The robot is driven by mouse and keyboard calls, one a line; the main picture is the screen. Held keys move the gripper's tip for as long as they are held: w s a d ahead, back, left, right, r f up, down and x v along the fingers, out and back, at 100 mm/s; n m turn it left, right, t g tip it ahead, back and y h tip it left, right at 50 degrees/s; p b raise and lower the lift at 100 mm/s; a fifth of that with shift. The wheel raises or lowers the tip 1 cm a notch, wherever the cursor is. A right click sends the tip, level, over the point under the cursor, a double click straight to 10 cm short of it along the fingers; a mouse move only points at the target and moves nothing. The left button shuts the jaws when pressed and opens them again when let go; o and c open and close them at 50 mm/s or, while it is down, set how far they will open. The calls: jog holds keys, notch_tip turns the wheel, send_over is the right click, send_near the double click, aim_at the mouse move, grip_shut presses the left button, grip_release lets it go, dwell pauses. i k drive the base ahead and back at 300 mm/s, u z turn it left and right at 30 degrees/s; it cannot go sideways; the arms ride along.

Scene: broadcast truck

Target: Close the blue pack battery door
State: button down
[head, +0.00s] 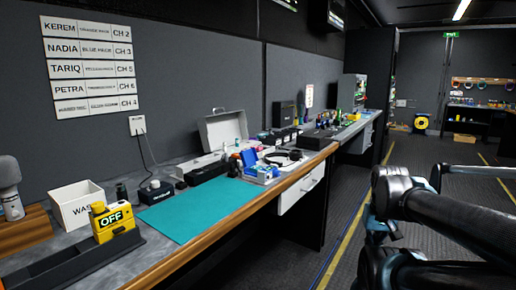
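A small blue item (249,158) stands among the gear at the far right end of the teal mat (204,208). It may be the blue pack, but it is too small to make out a battery door or whether one is open. A lower blue-and-white item (265,173) lies just in front of it. My dark arm links fill the lower right, well apart from the bench gear. My gripper cannot be made out in this view.
A yellow device marked OFF (114,221), a white bin (78,204) and a black tray (80,262) stand at the left. An open grey case (224,130) is behind. The teal mat is mostly bare. Floor beside the bench is clear.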

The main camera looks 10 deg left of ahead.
aim_at(249, 157)
jog(key=z, duration=0.05)
jog(key=k, duration=0.85)
jog(key=u, duration=0.6)
jog(key=i, duration=1)
jog(key=z, duration=0.05)
